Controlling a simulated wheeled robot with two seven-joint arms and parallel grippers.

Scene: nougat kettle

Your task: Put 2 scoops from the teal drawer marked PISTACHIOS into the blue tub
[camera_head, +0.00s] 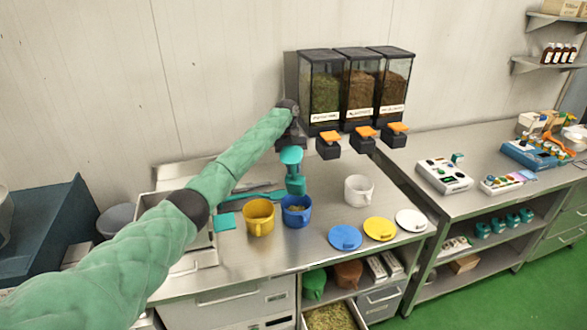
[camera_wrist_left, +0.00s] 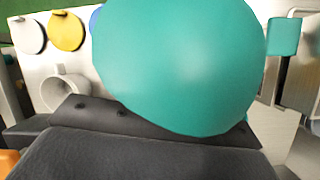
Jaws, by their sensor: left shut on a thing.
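My left gripper (camera_head: 291,140) is shut on a teal scoop (camera_head: 291,157), above the back of the blue tub. The scoop hangs steeply, with its lower end right over the tub's mouth. Whether they touch, I cannot tell. The scoop's rounded teal part (camera_wrist_left: 180,65) fills the middle of the left wrist view. The blue tub (camera_head: 296,217) stands upright on the steel counter with some yellow-green pieces inside. An open drawer (camera_head: 362,318) below the counter holds greenish-brown pieces; its front and any marking are out of view. My right gripper is out of view.
A yellow tub (camera_head: 258,222) stands left of the blue tub, and a white tub (camera_head: 358,190) to the right. Blue (camera_head: 345,237), yellow (camera_head: 380,229) and white (camera_head: 411,220) lids lie along the front edge. Three dispensers (camera_head: 357,85) hang behind. A teal square piece (camera_head: 225,222) lies at left.

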